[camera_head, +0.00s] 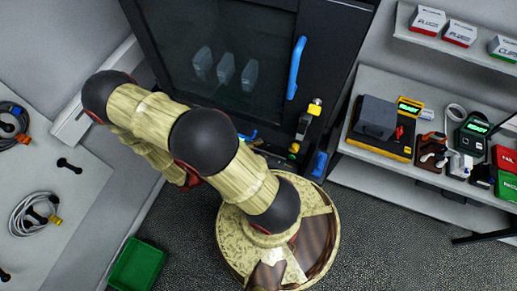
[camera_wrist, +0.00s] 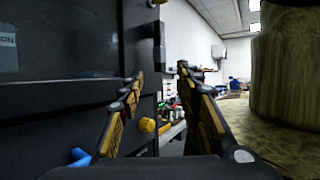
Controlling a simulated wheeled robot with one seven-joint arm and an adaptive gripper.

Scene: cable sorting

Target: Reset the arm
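My arm (camera_head: 240,182) is folded in the head view, rising from my round base and bending back down at the left. In the wrist view, my gripper (camera_wrist: 161,76) has its two black and gold fingers apart, with nothing held between them. A dark cabinet front (camera_wrist: 60,85) stands close at the left of the fingers. I cannot make out the gripper clearly in the head view; the folded arm hides part of that area.
A dark cabinet (camera_head: 220,45) with a glass window and blue handle (camera_head: 296,68) stands ahead. A left table (camera_head: 75,190) holds coiled cables. Right shelves (camera_head: 375,90) hold boxes and devices. A green bin (camera_head: 137,266) is on the floor. Carpet at lower right is clear.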

